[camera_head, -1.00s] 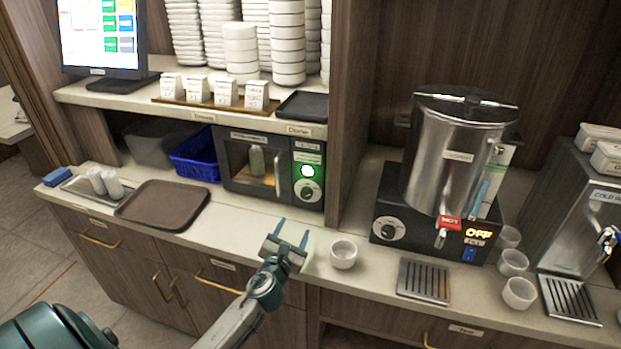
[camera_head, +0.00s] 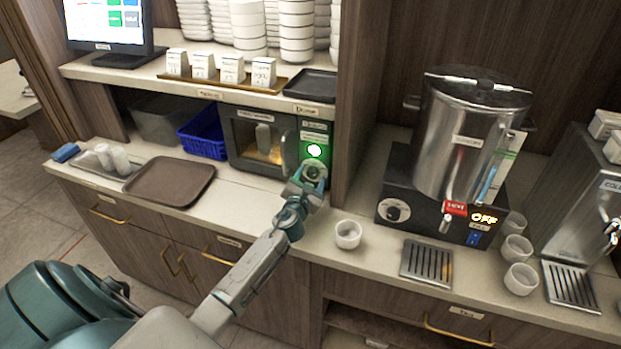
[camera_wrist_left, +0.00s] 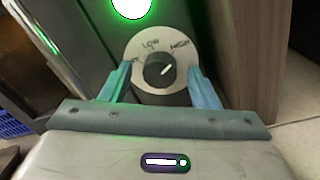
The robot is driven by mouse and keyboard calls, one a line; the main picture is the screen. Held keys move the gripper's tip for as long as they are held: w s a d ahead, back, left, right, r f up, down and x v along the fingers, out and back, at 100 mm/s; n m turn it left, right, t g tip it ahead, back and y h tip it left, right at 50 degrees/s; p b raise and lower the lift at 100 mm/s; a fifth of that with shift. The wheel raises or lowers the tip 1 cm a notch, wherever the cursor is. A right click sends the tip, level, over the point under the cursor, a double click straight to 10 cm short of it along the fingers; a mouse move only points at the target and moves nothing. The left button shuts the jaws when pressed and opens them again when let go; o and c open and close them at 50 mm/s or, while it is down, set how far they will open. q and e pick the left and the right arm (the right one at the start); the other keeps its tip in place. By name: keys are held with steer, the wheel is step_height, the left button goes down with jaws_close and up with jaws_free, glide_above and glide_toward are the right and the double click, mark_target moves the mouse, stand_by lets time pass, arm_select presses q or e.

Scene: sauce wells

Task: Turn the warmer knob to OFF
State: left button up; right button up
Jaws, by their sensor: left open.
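The warmer knob (camera_wrist_left: 158,70) is a dark round knob on a pale dial plate in the left wrist view. Its white pointer line slants to the upper right, toward a mark that seems to read HIGH; LOW is at the top left. My left gripper (camera_wrist_left: 160,75) is open, with one blue-green finger on each side of the knob and small gaps visible. In the head view, my left gripper (camera_head: 309,178) is at the front of the warmer (camera_head: 262,144), partly covering the dial. A round green light (camera_head: 314,151) glows above the knob.
A wooden upright (camera_head: 358,110) stands just right of the warmer. A white cup (camera_head: 347,234) is on the counter near my left arm. A brown tray (camera_head: 171,182) lies to the left, and an urn (camera_head: 462,140) on a black base stands to the right.

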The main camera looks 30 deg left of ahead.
arm_select(q)
steer(key=shift+w, duration=0.15)
steer(key=c, duration=1)
steer(key=shift+o, duration=0.2)
